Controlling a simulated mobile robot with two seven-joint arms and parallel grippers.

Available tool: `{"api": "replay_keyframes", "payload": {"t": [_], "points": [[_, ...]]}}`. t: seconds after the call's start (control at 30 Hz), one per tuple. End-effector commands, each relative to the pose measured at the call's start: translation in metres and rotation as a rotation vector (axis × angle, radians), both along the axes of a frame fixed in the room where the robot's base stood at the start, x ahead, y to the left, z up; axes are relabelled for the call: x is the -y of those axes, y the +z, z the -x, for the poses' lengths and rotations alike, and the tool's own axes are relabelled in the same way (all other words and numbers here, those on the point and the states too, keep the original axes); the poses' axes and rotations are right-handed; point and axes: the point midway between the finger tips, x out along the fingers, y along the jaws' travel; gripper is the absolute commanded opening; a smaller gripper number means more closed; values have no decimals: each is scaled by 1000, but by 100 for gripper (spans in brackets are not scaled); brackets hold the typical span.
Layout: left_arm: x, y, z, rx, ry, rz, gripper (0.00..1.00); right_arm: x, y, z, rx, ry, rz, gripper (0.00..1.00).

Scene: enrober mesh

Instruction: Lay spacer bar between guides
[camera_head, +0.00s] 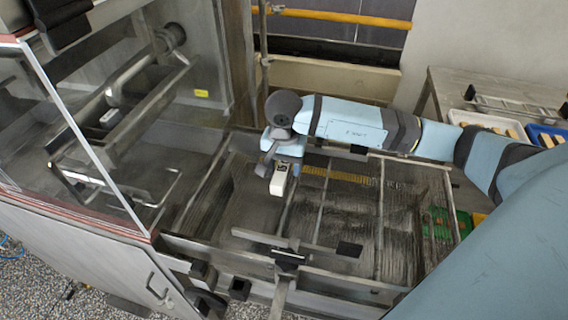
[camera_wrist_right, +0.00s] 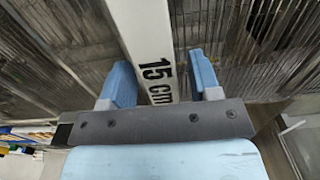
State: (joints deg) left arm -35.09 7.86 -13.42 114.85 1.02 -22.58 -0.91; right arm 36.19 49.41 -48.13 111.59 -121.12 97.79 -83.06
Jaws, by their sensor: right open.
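The white spacer bar (camera_wrist_right: 150,42), marked "15 cm", runs up through the right wrist view above the mesh. In the head view its pale end (camera_head: 278,184) shows just below my right gripper (camera_head: 283,166). My right gripper's two blue fingers (camera_wrist_right: 163,78) are open, one on each side of the bar, with a gap visible on the right side. I cannot tell whether the bar rests on the mesh (camera_head: 405,225). A near guide rail (camera_head: 285,243) with black clamps and a far guide rail (camera_head: 400,160) lie across the mesh bed. My left gripper is not in view.
A clear-panelled enrober housing (camera_head: 85,135) stands at the left. A yellow scale strip (camera_head: 340,175) lies along the far side of the bed. A side table (camera_head: 450,85) at the right holds a white tray (camera_head: 483,122) and a blue tray (camera_head: 537,130). The right mesh is clear.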

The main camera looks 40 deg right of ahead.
Motion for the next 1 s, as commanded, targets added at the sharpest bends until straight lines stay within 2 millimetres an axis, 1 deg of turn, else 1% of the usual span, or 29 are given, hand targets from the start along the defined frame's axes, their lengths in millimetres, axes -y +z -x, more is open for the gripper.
{"api": "replay_keyframes", "payload": {"t": [0.13,0.17,0.23,0.5,0.6,0.7,0.83,1.0], "points": [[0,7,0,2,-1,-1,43,0,6,0,-1,0,-1,57],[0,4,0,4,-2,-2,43,0,8,-1,2,0,-1,57],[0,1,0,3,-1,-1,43,0,18,-1,4,0,-1,57],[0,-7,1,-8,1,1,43,0,78,-1,6,1,0,57],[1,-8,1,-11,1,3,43,0,96,-1,5,0,0,57],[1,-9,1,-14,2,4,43,0,110,0,3,0,0,57],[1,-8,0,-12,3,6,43,0,121,0,1,0,0,57],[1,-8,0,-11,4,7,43,0,124,0,-1,0,1,57]]}}
